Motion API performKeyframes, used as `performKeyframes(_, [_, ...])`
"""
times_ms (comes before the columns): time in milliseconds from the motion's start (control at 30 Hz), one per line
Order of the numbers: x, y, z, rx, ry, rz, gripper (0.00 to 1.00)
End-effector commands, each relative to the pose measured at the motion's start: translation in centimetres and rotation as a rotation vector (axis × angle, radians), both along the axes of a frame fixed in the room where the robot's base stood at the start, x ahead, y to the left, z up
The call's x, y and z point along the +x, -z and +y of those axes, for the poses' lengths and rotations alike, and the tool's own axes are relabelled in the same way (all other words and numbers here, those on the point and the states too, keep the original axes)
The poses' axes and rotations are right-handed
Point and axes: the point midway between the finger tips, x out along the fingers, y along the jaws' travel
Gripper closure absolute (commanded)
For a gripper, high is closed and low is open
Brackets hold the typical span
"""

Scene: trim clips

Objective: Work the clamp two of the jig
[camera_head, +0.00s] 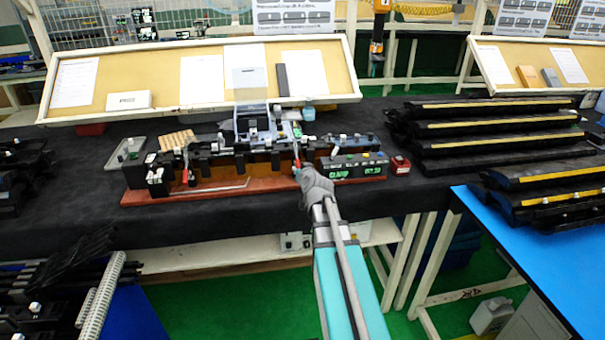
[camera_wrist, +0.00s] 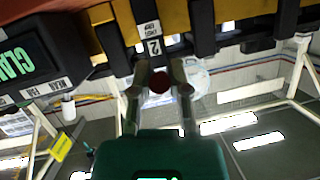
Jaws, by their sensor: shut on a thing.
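The jig (camera_head: 225,189) lies on the dark bench, with a reddish-brown base and a row of black blocks. Clamp two's red handle (camera_head: 296,164) stands at the right part of the jig, upright or nearly so. In the wrist view its round dark-red end (camera_wrist: 160,83) sits between my fingers, below a label plate (camera_wrist: 152,40) marked 2. My gripper (camera_head: 299,171) reaches the jig from the front and is shut on this handle; its fingertips also show in the wrist view (camera_wrist: 160,76). The clamp's arm and tip are too small to make out.
Another red-handled clamp (camera_head: 185,174) stands at the jig's left. Black trim parts (camera_head: 490,148) are stacked at the right.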

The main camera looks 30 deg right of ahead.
Motion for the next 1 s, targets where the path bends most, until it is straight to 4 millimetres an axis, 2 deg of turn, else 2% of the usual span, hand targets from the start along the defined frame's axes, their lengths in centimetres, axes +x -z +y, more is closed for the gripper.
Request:
performKeyframes(400, [0.45,-0.13,0.55,-0.006,-0.005,-0.01,1.0])
performKeyframes(433, [0.46,-0.12,0.58,-0.006,-0.005,-0.01,0.74])
performKeyframes(600, [0.46,-0.08,0.79,-0.005,-0.009,-0.008,0.42])
performKeyframes(1000, [0.4,-0.01,0.99,-0.004,-0.012,-0.006,0.42])
